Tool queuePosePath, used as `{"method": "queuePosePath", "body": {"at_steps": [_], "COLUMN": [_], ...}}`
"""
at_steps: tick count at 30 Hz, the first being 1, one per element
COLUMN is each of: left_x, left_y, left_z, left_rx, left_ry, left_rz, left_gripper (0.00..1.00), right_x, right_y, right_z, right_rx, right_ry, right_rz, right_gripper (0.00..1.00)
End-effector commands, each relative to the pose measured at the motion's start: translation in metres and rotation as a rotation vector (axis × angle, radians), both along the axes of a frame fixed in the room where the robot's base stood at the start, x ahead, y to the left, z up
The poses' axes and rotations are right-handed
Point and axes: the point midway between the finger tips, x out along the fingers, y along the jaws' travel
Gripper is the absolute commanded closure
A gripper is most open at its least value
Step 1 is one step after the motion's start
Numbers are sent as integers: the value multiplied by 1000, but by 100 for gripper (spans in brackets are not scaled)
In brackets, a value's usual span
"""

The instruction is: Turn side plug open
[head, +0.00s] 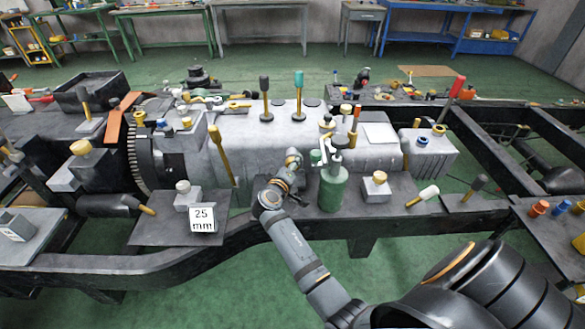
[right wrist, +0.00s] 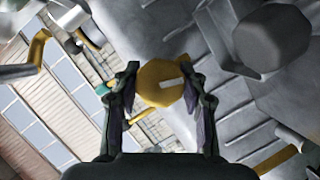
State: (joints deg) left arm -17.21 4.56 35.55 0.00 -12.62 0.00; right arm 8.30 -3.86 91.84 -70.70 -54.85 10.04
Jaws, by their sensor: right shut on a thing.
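The side plug (right wrist: 157,90) is a yellow, many-sided knob with a pale bar-shaped mark on its face. It sits between the two fingers of my right gripper (right wrist: 161,82) in the right wrist view, and the gripper is shut on it. The pale mark slants slightly up to the right. In the head view my right gripper (head: 293,160) is at the near side of the grey gearbox casing (head: 285,130), and the plug is hidden there. My left gripper is in neither view.
A green bottle (head: 332,188) with a pump top stands close to the right of my right gripper. A "25 mm" sign (head: 202,219) and a small grey block with a yellow cap (head: 376,187) stand on the near plates. The dark chassis rail (head: 200,258) runs along the front.

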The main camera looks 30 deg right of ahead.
Motion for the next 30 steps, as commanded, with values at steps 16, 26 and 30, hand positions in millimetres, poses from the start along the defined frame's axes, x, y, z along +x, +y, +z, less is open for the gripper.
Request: {"method": "queuePosePath", "body": {"at_steps": [16,26,30], "left_x": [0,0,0], "left_y": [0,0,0], "left_z": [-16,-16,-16], "left_rx": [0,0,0], "left_ry": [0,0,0], "left_rz": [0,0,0], "left_gripper": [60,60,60], "right_x": [1,1,1], "right_y": [0,0,0], "right_z": [1,1,1], "right_rx": [-201,-214,-213], "right_ry": [119,127,126], "right_rz": [2,2,2], "right_gripper": [89,89,89]}}
